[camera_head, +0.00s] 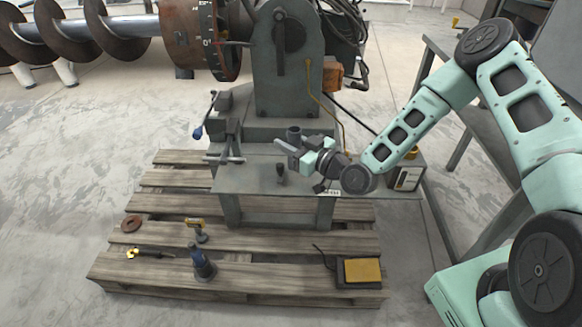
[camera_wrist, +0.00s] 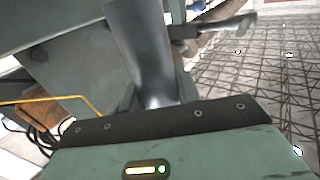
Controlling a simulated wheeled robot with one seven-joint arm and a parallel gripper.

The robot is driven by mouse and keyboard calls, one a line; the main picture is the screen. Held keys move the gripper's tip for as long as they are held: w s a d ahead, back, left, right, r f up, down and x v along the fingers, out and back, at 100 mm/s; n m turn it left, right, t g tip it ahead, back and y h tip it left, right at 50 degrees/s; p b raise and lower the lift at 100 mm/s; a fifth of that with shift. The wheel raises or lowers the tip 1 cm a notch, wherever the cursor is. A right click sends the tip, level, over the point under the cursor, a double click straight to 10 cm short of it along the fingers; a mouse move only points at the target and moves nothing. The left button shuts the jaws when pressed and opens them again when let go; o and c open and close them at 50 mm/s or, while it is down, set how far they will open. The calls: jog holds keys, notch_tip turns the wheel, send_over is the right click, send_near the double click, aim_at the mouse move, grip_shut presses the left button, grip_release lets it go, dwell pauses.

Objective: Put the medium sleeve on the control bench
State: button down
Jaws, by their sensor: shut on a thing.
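My gripper (camera_head: 291,149) is above the grey steel bench top (camera_head: 245,180) in front of the positioner. It is shut on a short dark grey hollow cylinder, which looks like the medium sleeve (camera_head: 293,133) and shows at the fingers. The fingers partly hide it. In the wrist view a smooth grey metal shape (camera_wrist: 147,50) stands up beyond the gripper's dark edge; I cannot tell whether it is a finger or the sleeve. The grey top may be the control bench; no marking settles this. A small dark upright piece (camera_head: 281,173) stands on it below my gripper.
A T-shaped metal handle (camera_head: 226,158) stands at the bench's left. The grey positioner column (camera_head: 287,65) rises behind. A wooden pallet (camera_head: 150,205) lies below, with a drill (camera_head: 203,264) and a yellow pedal (camera_head: 362,271). Another grey table (camera_head: 448,55) stands at right.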

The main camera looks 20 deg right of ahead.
aim_at(290, 159)
jog(key=shift+f+b, duration=0.35)
jog(key=shift+f, duration=2.5)
jog(key=shift+f, duration=0.1)
jog(key=c, duration=1)
grip_release()
jog(key=shift+f, duration=0.1)
